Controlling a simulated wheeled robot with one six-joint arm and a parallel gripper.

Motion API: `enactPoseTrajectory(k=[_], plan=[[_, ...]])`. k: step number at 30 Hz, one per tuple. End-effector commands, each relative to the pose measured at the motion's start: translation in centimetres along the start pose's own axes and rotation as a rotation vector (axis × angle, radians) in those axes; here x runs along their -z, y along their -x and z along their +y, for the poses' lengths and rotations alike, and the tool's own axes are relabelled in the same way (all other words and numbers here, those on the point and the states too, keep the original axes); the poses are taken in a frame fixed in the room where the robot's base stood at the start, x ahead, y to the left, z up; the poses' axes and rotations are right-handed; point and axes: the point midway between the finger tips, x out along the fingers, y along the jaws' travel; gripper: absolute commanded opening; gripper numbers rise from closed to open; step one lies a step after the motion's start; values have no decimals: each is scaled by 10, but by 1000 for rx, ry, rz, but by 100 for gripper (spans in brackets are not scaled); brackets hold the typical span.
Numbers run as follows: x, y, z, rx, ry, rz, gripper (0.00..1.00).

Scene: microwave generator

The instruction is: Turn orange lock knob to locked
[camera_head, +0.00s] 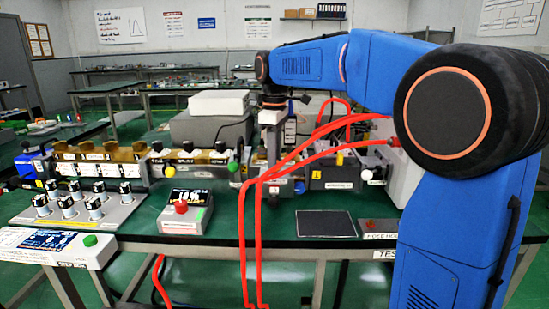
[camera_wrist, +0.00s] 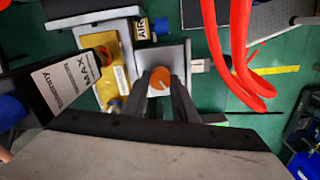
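The orange lock knob (camera_wrist: 160,80) is round, with a pale mark on its face, and sits on a light grey block (camera_wrist: 176,54) in the wrist view. My gripper (camera_wrist: 161,92) has its two dark fingers apart, one on each side of the knob as seen from the wrist. I cannot tell whether the fingertips touch the knob or are still above it. In the head view my arm reaches down over the bench's back row of parts, and I cannot make out the orange knob or the fingertips there.
A yellow part (camera_wrist: 114,68) and a black piece with a white label (camera_wrist: 68,82) lie left of the knob. Red hoses (camera_wrist: 232,50) curve close by on the right. In the head view, a red-button box (camera_head: 184,213) and a dark square pad (camera_head: 326,224) lie on the green bench.

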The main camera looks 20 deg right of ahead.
Motion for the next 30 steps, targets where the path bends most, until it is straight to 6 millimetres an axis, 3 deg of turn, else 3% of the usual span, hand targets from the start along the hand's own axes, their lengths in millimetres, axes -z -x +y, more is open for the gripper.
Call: enactPoseTrajectory(k=[14,30], plan=[[0,0,0,-1,-106,0,3],[0,0,1,-1,-583,1,3]])
